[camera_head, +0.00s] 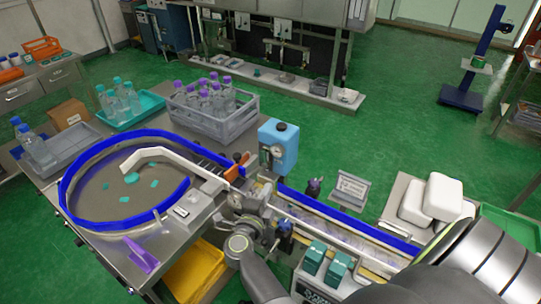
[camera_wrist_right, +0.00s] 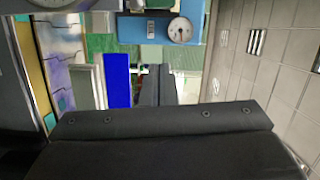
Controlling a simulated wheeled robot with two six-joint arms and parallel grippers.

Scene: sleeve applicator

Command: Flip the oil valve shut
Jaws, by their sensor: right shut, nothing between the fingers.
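A blue oil tank (camera_head: 279,149) with a dark cap and a round gauge stands behind the conveyor. It also shows at the top of the right wrist view (camera_wrist_right: 160,32). An orange lever-like piece (camera_head: 237,167) stands just left of the tank; I cannot tell if it is the oil valve. My right gripper (camera_head: 260,192) is in front of the tank, with its arm coming in from the lower right. In the right wrist view its dark fingers (camera_wrist_right: 152,85) are together and empty, below the tank. Contact with any part cannot be made out. My left gripper is not in view.
A round turntable with a blue rim (camera_head: 72,178) lies left, and a blue-railed conveyor (camera_head: 345,222) runs right.

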